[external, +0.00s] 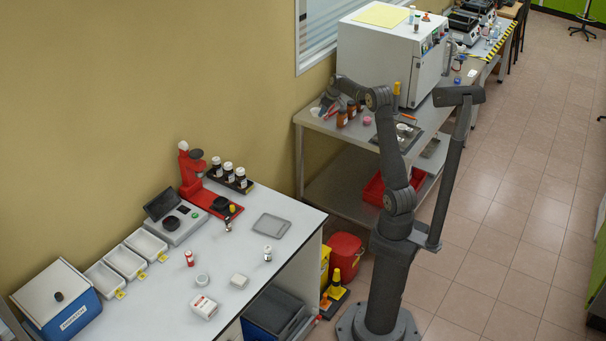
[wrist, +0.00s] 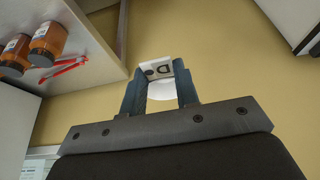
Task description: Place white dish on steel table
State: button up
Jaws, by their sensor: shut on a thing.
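My gripper (wrist: 160,85) is shut on a white thing, which I take to be the white dish (wrist: 162,91). It sits between the two blue-grey fingers, with a square face bearing dark marks at its far side. In the external view my gripper (external: 327,106) is at the near left end of the steel table (external: 316,122), beside the wall. The dish is too small to make out there, and its height above the table cannot be told.
Brown bottles (wrist: 46,42) and red tongs (wrist: 65,69) show in the wrist view. A white oven (external: 385,62) stands on the steel table, with a dark tray (external: 402,132) in front of it. The white bench (external: 240,262) at left holds several items.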

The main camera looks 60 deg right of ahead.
jog(key=s+d, duration=2.4)
jog(key=d, duration=0.2)
notch_tip(320, 180, down, 8)
jog(key=w+f, duration=0.2)
jog(key=w, duration=0.1)
jog(key=w+a+f, duration=0.1)
jog(key=w+f, duration=0.2)
jog(key=w, duration=0.1)
jog(key=w+a+f, duration=0.1)
jog(key=w+f, duration=0.2)
jog(key=w, duration=0.1)
jog(key=shift+w, duration=0.25)
jog(key=shift+f, duration=1.95)
jog(key=shift+f, duration=0.15)
jog(key=o, duration=1)
jog(key=shift+c, duration=0.2)
